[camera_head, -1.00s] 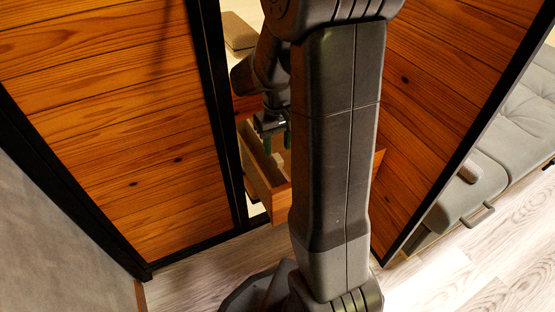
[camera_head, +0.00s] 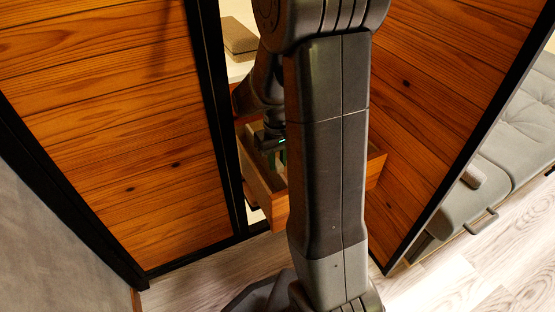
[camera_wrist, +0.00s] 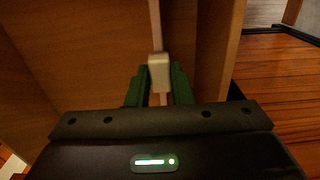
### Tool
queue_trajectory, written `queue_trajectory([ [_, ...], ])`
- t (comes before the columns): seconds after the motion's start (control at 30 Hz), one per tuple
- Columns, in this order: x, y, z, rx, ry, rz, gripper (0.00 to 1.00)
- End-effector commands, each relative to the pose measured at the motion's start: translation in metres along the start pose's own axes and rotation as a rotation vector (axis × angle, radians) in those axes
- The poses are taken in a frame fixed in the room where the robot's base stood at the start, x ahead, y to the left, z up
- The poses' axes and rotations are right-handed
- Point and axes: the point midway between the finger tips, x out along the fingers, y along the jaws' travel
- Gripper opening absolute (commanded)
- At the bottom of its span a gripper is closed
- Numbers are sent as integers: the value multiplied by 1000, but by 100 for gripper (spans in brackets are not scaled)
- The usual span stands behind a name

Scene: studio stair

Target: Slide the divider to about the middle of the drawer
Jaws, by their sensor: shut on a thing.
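The open wooden drawer (camera_head: 263,191) shows in the head view, low between two panels and partly hidden behind my arm. My gripper (camera_head: 272,153) reaches down into it. In the wrist view, the green fingers of my gripper (camera_wrist: 159,92) are shut on the pale tab of the divider (camera_wrist: 158,68). The divider's thin light edge runs up from the tab to the top of that view. A wide wooden surface lies to its left, and a drawer wall (camera_wrist: 217,48) is close on its right. The divider's exact place along the drawer cannot be told.
A wood-clad panel with a black frame (camera_head: 214,100) stands close left of the drawer, and another wooden panel (camera_head: 440,85) stands on the right. A brown box or book (camera_head: 239,36) lies on the light surface behind. A grey sofa (camera_head: 490,165) is at far right.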

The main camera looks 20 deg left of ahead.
Motion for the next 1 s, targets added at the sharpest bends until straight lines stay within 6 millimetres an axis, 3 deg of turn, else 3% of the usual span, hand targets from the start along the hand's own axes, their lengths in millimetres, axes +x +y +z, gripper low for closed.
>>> queue_trajectory([
  [0.17, -1, 9, 0, 4, -1, 0, 0],
  [0.6, -2, 84, 0, 4, 0, 0, 0],
  [1.0, 0, 90, 0, -1, 1, 1, 0],
])
